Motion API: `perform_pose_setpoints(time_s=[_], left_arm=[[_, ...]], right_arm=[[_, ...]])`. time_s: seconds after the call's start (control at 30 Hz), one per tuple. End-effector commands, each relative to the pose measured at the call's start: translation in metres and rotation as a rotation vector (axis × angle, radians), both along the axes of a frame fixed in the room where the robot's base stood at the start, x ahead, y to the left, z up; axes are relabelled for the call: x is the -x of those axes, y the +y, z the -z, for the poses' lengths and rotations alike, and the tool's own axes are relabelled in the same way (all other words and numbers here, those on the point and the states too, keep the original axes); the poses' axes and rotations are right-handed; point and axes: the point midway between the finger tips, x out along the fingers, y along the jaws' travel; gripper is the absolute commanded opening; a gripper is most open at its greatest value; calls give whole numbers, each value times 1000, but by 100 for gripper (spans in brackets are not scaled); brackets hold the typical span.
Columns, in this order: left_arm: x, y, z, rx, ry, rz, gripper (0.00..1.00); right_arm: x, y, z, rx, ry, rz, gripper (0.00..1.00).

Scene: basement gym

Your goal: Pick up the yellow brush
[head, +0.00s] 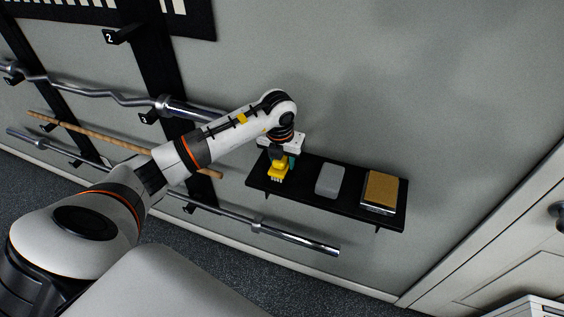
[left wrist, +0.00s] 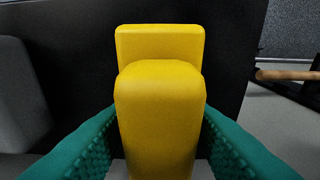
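The yellow brush (head: 278,168) is at the left end of the black wall shelf (head: 306,190), with pale bristles pointing down. My left gripper (head: 284,160) is directly over it, reaching down from above. In the left wrist view the brush (left wrist: 160,110) fills the middle, upright between my two teal fingers, one against each side with no gap that I can see. I cannot tell whether the bristles touch the shelf. My right gripper is in neither view.
A grey block (head: 330,179) stands mid-shelf, and a tan-topped block (head: 381,189) lies at the right end. Barbells (head: 285,235) and a wooden bar (head: 75,138) hang on the wall to the left. A white cabinet (head: 510,250) is at the right.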

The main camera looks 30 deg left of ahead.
Motion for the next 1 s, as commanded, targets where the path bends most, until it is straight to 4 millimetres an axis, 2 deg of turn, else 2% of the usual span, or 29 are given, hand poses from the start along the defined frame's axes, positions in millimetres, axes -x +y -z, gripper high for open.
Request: perform_pose_setpoints(time_s=[0.27,0.37,0.8,1.0], left_arm=[[0,0,-1,0,-2,0,15],[-1,0,-8,1,-5,0,15],[-1,0,-86,0,-5,-1,15],[0,0,-101,0,-2,0,15]], right_arm=[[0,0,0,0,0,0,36],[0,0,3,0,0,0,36],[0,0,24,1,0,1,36],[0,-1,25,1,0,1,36]])
